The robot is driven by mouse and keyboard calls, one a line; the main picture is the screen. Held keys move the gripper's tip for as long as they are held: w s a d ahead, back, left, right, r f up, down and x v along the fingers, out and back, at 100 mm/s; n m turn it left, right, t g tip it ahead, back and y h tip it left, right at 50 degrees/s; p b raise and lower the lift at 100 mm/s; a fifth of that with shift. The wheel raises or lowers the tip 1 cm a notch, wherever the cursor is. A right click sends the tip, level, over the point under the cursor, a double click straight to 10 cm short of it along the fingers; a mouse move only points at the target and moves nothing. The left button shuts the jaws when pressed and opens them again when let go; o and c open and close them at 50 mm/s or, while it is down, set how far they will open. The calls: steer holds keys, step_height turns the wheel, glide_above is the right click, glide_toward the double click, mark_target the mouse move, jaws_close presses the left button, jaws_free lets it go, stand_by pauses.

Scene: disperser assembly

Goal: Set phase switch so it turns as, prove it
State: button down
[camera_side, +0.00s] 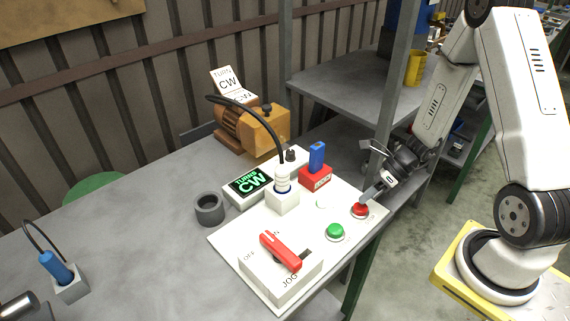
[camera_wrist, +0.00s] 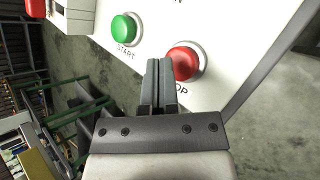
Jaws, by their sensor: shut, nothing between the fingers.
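My gripper (camera_side: 368,196) is shut and empty, its fingertips at the red stop button (camera_side: 360,210) on the white panel (camera_side: 228,245). In the wrist view the closed fingers (camera_wrist: 158,68) overlap the left edge of the red button (camera_wrist: 184,63); I cannot tell whether they press it. The green start button (camera_side: 335,231) is beside it. A display (camera_side: 250,183) reads "TURNS CW" in green. A card (camera_side: 227,82) on the orange motor (camera_side: 252,128) also shows "CW". The red lever switch (camera_side: 281,251) sits on a box marked OFF and JOG. A white plug (camera_side: 282,182) with a black cable stands in a white socket (camera_side: 283,202).
A red block with a blue handle (camera_side: 316,165) stands behind the buttons. A grey ring (camera_side: 209,208) and a blue plug in a holder (camera_side: 57,268) are on the left of the bench. A grey post (camera_side: 383,110) rises near my arm.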

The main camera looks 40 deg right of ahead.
mark_target(364, 206)
steer(key=shift+f, duration=1.3)
stand_by(1.6)
steer(key=shift+r, duration=1.3)
steer(key=shift+r, duration=0.15)
steer(key=shift+r, duration=2.35)
